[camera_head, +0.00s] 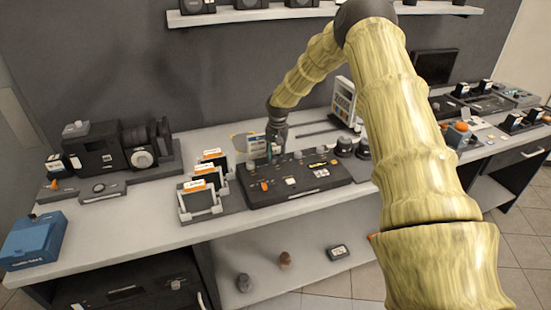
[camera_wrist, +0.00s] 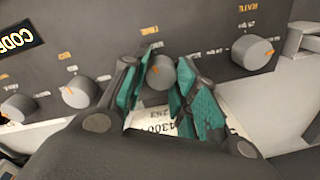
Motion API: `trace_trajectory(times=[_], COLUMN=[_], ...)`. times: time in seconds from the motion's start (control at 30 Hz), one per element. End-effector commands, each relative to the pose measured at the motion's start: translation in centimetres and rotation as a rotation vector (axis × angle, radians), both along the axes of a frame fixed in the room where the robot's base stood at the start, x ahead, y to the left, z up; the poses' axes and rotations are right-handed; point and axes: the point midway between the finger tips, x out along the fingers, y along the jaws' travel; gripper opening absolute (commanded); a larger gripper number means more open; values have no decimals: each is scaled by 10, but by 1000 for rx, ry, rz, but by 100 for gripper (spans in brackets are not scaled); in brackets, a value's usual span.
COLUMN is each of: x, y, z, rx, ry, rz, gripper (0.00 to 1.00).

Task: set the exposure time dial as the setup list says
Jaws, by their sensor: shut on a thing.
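A dark control panel (camera_head: 328,181) stands on the bench. In the wrist view it shows a row of grey dials with orange pointers. My gripper (camera_head: 272,155) reaches down to the panel's back left part. In the wrist view its teal fingers (camera_wrist: 160,88) are shut on the sides of a grey dial (camera_wrist: 158,72). The label above this dial is too small to read, so I cannot tell whether it is the exposure time dial. A dial (camera_wrist: 78,92) sits to its left, and one marked RATE (camera_wrist: 252,52) to its right. A white board with printed rows (camera_head: 342,100), possibly the setup list, stands behind the panel.
Holders with orange-topped cards (camera_head: 200,202) stand close left of the panel. A camera-like device (camera_head: 110,150) is farther left, and a blue box (camera_head: 34,240) lies at the bench's left end. Round dark knobs (camera_head: 344,146) stand right of the panel.

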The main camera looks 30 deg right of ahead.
Motion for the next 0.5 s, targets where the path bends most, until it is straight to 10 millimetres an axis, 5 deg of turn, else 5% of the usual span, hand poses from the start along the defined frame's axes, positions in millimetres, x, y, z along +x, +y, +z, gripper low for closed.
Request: trace_trajectory(times=[0.5], x=[1], y=[-1], z=[-1], rx=[-1], ry=[-1], rz=[491], gripper=[5])
